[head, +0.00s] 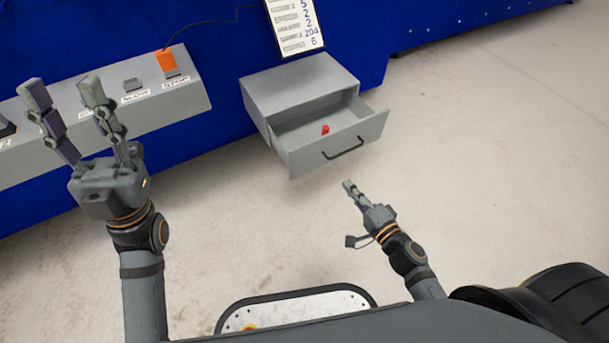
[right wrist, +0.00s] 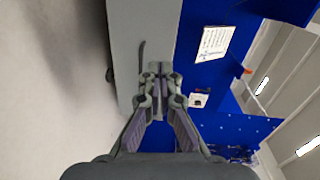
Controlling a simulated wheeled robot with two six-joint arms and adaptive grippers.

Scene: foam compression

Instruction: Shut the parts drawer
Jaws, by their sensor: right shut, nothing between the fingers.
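The grey parts drawer (head: 337,147) is pulled open from its grey cabinet (head: 298,86) on the blue machine. A small red part (head: 325,129) lies inside it. The drawer has a dark bar handle (head: 344,149) on its front. My right gripper (head: 348,185) is shut and empty, a short way in front of and below the drawer front. In the right wrist view the shut fingertips (right wrist: 157,68) show against the grey drawer front, near the dark handle (right wrist: 142,62). My left gripper (head: 62,90) is open and empty, with its fingers raised over the control panel at left.
A sloped grey control panel (head: 190,103) with labelled switches and an orange block (head: 166,59) runs along the blue machine (head: 205,45) at left. A white printed sheet (head: 295,25) hangs above the cabinet. The pale floor (head: 480,140) right of the drawer is clear.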

